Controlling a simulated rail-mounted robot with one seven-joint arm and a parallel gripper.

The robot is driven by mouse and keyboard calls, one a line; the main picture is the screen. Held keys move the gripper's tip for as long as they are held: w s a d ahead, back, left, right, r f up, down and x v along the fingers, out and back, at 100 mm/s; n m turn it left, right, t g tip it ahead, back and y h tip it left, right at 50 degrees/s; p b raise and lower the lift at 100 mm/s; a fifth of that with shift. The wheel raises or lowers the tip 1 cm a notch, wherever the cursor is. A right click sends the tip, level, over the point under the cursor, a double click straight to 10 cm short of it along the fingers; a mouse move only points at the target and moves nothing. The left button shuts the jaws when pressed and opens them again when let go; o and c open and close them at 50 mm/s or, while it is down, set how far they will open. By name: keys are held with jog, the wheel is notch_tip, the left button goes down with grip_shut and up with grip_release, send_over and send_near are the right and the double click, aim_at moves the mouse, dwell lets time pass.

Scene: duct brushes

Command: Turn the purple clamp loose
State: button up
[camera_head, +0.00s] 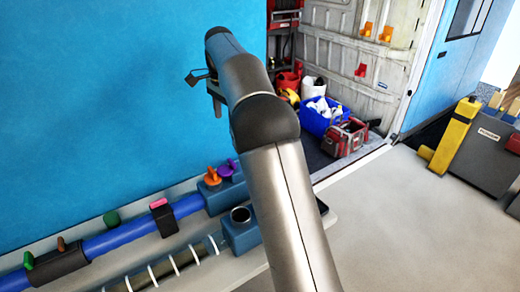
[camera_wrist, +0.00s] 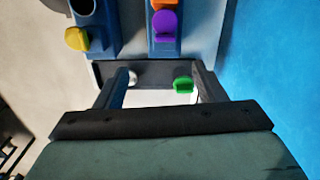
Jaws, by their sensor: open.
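The purple clamp (camera_head: 229,168) is a small knob on top of a blue block at the end of the blue duct, just behind an orange clamp (camera_head: 211,177). In the wrist view the purple clamp (camera_wrist: 165,25) shows as a round purple disc near the top, beyond my fingertips, with the orange clamp (camera_wrist: 163,4) at the picture's edge. My gripper (camera_wrist: 158,80) is open with nothing held. In the head view my gripper (camera_head: 206,93) is raised in front of the blue wall, above the clamps and apart from them.
A yellow knob (camera_wrist: 76,39) and a green knob (camera_wrist: 183,84) show in the wrist view. Pink (camera_head: 158,203) and green (camera_head: 111,218) knobs stand along the duct. A ribbed brush tube (camera_head: 165,268) lies in front. A blue wall (camera_head: 110,100) rises behind.

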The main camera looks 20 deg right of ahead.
aim_at(232, 161)
jog(key=shift+m, duration=0.5)
jog(key=f, duration=0.5)
jog(key=w+f, duration=0.1)
jog(key=f, duration=0.5)
jog(key=d+f+p, duration=0.1)
jog(key=f, duration=0.5)
jog(key=shift+w+f, duration=0.2)
jog(key=shift+f, duration=0.05)
jog(key=c, duration=1)
